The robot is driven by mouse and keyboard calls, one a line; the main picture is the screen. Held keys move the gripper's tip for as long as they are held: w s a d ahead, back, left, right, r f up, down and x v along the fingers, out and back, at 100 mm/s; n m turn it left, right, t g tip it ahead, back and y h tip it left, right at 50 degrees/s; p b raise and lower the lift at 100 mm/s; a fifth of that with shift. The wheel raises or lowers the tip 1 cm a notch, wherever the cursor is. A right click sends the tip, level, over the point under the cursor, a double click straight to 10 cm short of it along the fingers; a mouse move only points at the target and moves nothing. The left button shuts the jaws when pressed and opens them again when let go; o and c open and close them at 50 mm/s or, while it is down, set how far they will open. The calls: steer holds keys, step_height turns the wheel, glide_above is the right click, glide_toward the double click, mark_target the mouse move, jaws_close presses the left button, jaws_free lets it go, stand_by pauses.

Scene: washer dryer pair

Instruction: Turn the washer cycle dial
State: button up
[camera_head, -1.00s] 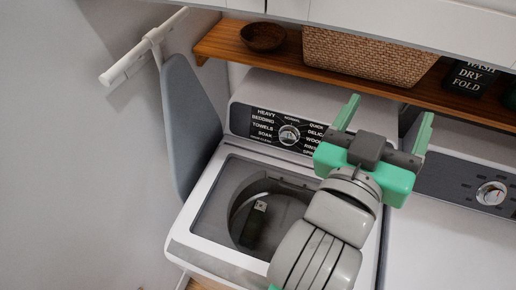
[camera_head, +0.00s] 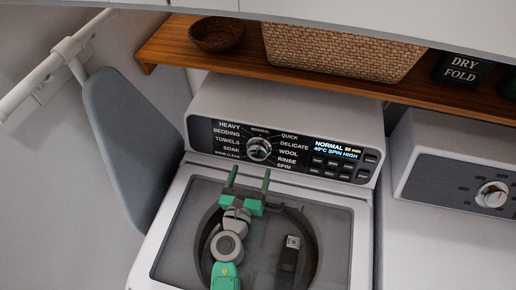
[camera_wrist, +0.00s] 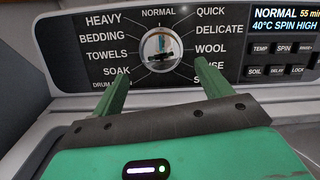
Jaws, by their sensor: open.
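The washer cycle dial (camera_head: 259,149) is a round silver knob in the middle of a ring of cycle names on the washer's black control panel (camera_head: 210,140). In the wrist view the dial (camera_wrist: 161,48) sits straight ahead at the top centre, between and beyond my fingers. My gripper (camera_head: 249,176) has green fingers, spread apart with nothing between them. It is over the washer's glass lid, just below and in front of the dial, not visibly touching it. The display reads NORMAL, 55 min, 40°C, SPIN HIGH.
A wooden shelf (camera_head: 300,74) with a wicker basket (camera_head: 340,50) and a bowl (camera_head: 216,33) runs above the washer. An ironing board (camera_head: 125,140) stands at the left. The dryer, with its own dial (camera_head: 492,194), is at the right. A dark object (camera_head: 290,253) shows at the drum.

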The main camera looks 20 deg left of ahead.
mark_target(256, 155)
steer(key=w, duration=0.2)
steer(key=w+b, duration=0.1)
steer(key=w, duration=0.1)
steer(key=w+a, duration=0.1)
steer(key=w, duration=0.2)
steer(key=shift+r, duration=0.1)
steer(key=c, duration=1)
